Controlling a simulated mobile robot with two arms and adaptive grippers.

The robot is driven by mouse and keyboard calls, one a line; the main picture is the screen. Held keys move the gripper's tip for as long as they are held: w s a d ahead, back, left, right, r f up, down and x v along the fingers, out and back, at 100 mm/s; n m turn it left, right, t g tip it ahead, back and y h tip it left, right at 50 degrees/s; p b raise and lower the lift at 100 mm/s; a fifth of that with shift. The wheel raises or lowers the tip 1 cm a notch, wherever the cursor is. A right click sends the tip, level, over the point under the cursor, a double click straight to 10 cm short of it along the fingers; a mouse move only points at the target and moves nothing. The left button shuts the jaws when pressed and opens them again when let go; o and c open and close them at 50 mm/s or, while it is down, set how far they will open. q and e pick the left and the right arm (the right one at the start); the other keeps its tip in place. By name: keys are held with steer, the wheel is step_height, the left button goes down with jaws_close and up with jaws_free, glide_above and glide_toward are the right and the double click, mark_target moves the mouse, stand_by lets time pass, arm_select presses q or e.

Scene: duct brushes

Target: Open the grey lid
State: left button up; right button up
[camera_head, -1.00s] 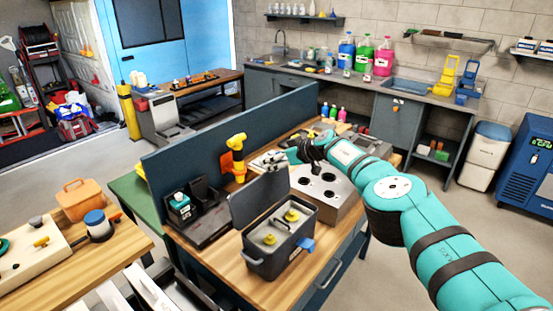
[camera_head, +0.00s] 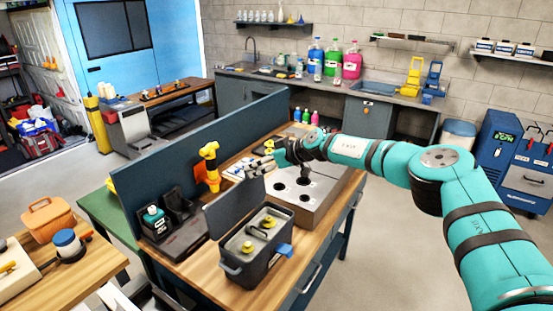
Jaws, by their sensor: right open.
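A dark grey box (camera_head: 232,268) stands on the wooden bench, near its front left. Its grey lid (camera_head: 234,207) stands raised, roughly upright, along the box's back left side. Two yellow knobs show inside, and a blue latch (camera_head: 285,250) sits on its right side. My right gripper (camera_head: 262,166) is open, beyond the box and over the far left part of the metal block. It is apart from the lid. Its fingertips are small and hard to make out. My left gripper is not in view.
A metal block (camera_head: 318,194) with round holes stands right behind the box. A yellow-orange tool (camera_head: 209,165) and a dark holder with a teal bottle (camera_head: 154,217) stand left of it. A blue-grey panel (camera_head: 150,157) edges the bench. Bare wood (camera_head: 274,290) lies in front.

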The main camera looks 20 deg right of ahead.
steer(key=v, duration=0.6)
steer(key=shift+s, duration=0.2)
